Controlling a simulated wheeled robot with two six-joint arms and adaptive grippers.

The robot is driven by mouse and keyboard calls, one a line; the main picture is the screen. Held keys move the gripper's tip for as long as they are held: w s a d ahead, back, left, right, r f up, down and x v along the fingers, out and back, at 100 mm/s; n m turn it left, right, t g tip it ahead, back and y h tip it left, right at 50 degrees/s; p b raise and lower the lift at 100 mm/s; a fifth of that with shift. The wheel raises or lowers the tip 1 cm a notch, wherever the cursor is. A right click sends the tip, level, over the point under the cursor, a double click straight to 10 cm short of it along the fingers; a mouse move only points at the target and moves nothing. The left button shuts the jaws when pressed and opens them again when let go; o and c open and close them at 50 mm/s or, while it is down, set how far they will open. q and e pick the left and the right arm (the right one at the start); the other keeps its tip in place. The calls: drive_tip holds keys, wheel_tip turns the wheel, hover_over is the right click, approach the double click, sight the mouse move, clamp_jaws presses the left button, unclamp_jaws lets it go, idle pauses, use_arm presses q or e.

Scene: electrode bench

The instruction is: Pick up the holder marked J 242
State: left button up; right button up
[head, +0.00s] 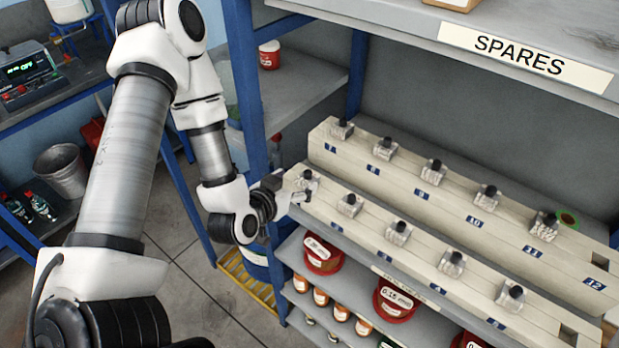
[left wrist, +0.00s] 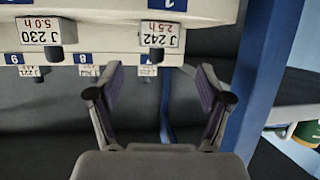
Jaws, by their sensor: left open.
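The holder marked J 242, 2.5 h (left wrist: 160,35) shows upside down in the left wrist view. It sits in the front rack (head: 428,255), at the end by slot 1. In the head view this holder (head: 308,178) is a small clear block with a dark knob, partly behind my gripper. My left gripper (head: 300,192) is at that end of the rack. Its jaws (left wrist: 160,82) are open and empty in the left wrist view, with the J 242 label ahead of them. My right gripper is not in view.
The holder marked J 230 (left wrist: 41,32) sits in the neighbouring slot. A back rack (head: 450,190) carries several more holders. A blue shelf post (head: 243,75) stands close to my left arm. Red spools (head: 322,254) and small jars lie on the shelves below.

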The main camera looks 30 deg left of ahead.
sight(306, 176)
use_arm(q)
drive_tip(key=shift+w+f, duration=0.3)
drive_tip(key=shift+w+d+r+p, duration=0.15)
drive_tip(key=shift+w+p, duration=0.85)
drive_tip(key=shift+w, duration=0.15)
drive_tip(key=p+x, duration=0.1)
drive_tip(key=x, duration=0.1)
drive_tip(key=shift+w+f, duration=0.5)
drive_tip(key=shift+s, duration=0.1)
drive_tip(key=shift+c, duration=0.3)
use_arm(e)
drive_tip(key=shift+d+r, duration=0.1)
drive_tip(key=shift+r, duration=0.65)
use_arm(q)
clamp_jaws()
